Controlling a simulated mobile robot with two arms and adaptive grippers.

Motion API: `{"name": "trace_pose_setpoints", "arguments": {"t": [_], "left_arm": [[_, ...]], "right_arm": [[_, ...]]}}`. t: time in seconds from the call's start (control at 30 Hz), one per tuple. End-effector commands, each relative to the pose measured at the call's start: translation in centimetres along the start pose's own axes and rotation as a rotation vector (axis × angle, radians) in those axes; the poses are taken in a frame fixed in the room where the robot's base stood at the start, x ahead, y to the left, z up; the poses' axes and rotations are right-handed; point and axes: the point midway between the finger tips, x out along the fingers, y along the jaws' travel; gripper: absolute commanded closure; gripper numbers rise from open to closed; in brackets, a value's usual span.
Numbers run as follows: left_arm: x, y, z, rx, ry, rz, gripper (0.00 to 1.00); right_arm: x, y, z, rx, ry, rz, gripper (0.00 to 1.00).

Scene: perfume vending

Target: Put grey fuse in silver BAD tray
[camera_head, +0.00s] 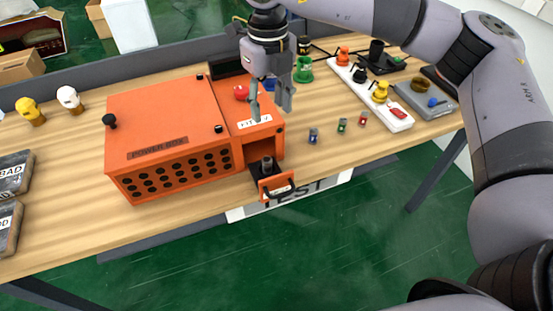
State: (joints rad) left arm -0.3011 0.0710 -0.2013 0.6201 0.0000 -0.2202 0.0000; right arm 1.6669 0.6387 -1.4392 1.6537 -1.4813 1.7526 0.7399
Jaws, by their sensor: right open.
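My right gripper (270,106) is open and empty, pointing down over the right part of the orange power box (170,120). The box's small front drawer (276,187) is pulled out. A small grey piece (267,163), which looks like the grey fuse, stands upright in it, below the gripper and apart from it. The silver BAD tray (14,172) is at the left edge of the view, partly cut off. A second silver tray (8,228), its label ending in D, lies nearer. My left gripper is out of view.
Blue (313,136), green (342,126) and red (363,119) fuses stand right of the box. A white strip (396,121) with coloured parts and a grey device (426,100) are farther right. Yellow (31,111) and white (69,98) bulbs stand back left. Wood before the trays is clear.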

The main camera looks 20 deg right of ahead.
Motion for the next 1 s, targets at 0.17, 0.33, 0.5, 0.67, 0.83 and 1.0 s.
{"name": "trace_pose_setpoints", "arguments": {"t": [0.17,0.33,0.5,0.67,0.83,1.0], "left_arm": [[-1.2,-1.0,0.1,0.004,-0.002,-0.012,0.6],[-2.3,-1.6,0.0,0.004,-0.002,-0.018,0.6],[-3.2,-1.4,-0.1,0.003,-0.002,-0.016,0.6],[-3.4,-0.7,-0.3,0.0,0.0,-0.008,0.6],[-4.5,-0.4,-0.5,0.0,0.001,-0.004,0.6],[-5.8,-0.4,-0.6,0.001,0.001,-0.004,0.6]], "right_arm": [[3.2,0.1,-0.2,0.0,0.008,0.001,0.56],[6.9,0.1,-0.2,-0.002,0.008,0.002,0.56],[10.0,0.2,-0.1,-0.003,0.005,0.003,0.56],[11.5,0.2,-0.1,-0.004,0.003,0.003,0.56],[12.7,0.4,-0.2,-0.005,0.007,0.003,0.56],[15.4,0.7,-0.2,-0.004,0.006,0.004,0.56]]}}
